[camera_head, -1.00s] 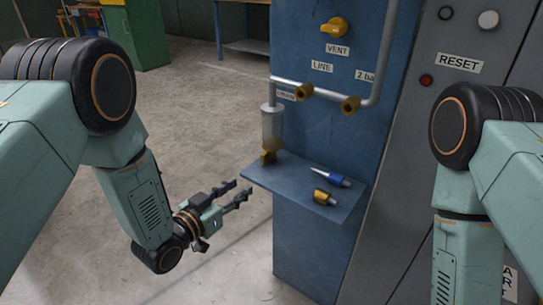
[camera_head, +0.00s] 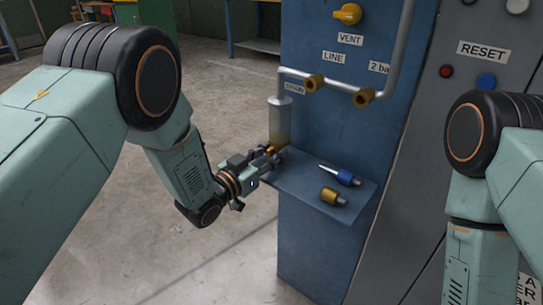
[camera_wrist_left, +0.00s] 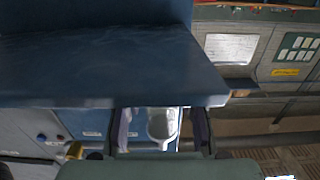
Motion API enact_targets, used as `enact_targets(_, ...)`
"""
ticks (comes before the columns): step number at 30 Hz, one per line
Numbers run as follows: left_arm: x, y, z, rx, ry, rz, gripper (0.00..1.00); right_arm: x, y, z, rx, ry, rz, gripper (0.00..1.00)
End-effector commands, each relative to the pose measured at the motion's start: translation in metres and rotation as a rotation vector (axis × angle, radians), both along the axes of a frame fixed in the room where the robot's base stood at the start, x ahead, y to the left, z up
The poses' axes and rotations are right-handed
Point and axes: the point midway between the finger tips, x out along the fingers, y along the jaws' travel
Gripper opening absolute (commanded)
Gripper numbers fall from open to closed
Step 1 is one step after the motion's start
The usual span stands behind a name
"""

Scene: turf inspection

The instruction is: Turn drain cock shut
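The filter bowl (camera_head: 279,118), a grey cylinder with an amber lower part, hangs from the pipework on the blue panel. The brass drain cock (camera_head: 271,150) at its bottom is mostly hidden by my left gripper (camera_head: 273,155). The left fingertips are at the cock, beside the shelf's left edge; I cannot tell whether they touch it. In the left wrist view, the two dark fingers (camera_wrist_left: 161,130) stand apart, with a pale rounded part, probably the bowl, showing between them. My right forearm shows at the right of the head view, but its gripper is out of view.
A blue shelf (camera_head: 310,197) juts out close to the left gripper, holding a blue-handled tool (camera_head: 343,177) and a brass fitting (camera_head: 333,196). A yellow vent knob (camera_head: 347,14) and brass pipe fittings (camera_head: 363,97) are above.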

Motion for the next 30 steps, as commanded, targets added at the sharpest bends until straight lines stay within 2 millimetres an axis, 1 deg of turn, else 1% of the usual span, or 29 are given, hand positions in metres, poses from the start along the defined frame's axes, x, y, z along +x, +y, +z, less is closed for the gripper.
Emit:
enact_targets(7,0.002,-0.002,0.000,0.000,0.002,0.001,0.34,0.000,0.000,0.000,0.000,0.000,0.000,0.40)
enact_targets(19,0.002,-0.002,-0.001,0.000,0.002,0.000,0.00,0.000,0.000,0.000,0.000,0.000,0.000,0.40)
enact_targets(26,0.002,-0.001,-0.001,-0.014,0.014,0.000,0.00,0.000,0.000,0.003,0.000,0.000,0.000,0.40)
enact_targets(30,0.002,-0.001,0.001,-0.056,0.045,0.001,0.00,0.000,0.000,0.010,0.000,0.000,0.000,0.40)
